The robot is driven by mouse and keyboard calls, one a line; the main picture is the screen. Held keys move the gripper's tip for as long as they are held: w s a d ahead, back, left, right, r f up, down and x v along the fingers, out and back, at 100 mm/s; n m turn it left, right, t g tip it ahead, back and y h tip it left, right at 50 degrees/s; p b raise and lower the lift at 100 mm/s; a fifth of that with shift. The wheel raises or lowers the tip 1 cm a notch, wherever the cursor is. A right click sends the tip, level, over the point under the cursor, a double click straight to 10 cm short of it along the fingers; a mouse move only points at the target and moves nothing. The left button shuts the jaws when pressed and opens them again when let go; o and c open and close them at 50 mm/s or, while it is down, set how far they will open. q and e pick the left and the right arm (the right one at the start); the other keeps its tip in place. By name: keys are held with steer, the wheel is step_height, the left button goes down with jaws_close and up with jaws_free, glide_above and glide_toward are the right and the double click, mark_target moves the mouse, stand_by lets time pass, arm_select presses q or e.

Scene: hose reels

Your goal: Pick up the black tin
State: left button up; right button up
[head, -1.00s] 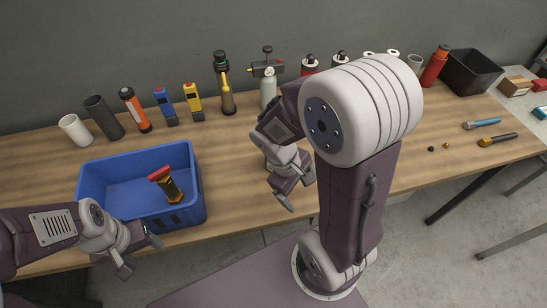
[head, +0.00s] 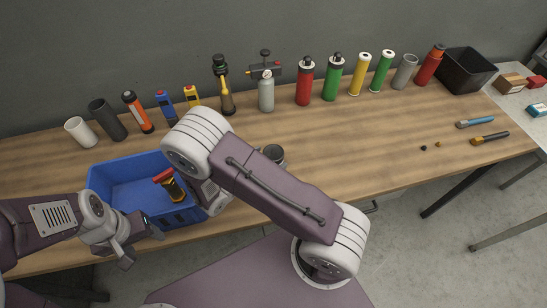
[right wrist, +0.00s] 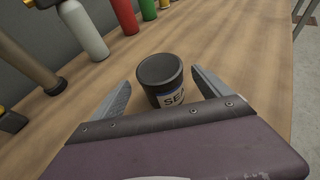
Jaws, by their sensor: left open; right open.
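The black tin (head: 273,153) stands upright on the bench, partly covered by my right arm in the head view. In the right wrist view the black tin (right wrist: 160,74) shows a dark lid and a pale label with letters. My right gripper (right wrist: 162,84) is open and empty, with one finger to each side of the tin in that picture. I see no contact, and how far the tin sits between the fingers is unclear. In the head view the right fingers are hidden by the arm. My left gripper (head: 141,246) is open and empty in front of the blue bin.
Bottles and canisters, including a grey cylinder (head: 266,93) and a red bottle (head: 304,84), line the back. A black bin (head: 467,72) stands far right. The bench's middle right is mostly clear.

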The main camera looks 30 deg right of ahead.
steer(key=shift+x, duration=0.75)
steer(key=p+x, duration=0.1)
steer(key=x, duration=0.3)
steer(key=shift+s+d+f, duration=0.1)
steer(key=shift+d+f, duration=0.1)
steer(key=shift+f, duration=0.1)
steer(key=shift+w+d+f, duration=0.25)
steer(key=shift+d, duration=0.05)
steer(key=shift+s+a+r, duration=0.1)
steer(key=shift+s+a, duration=0.05)
steer(key=c, duration=1.7)
steer(key=shift+c, duration=0.2)
steer(key=shift+r, duration=0.1)
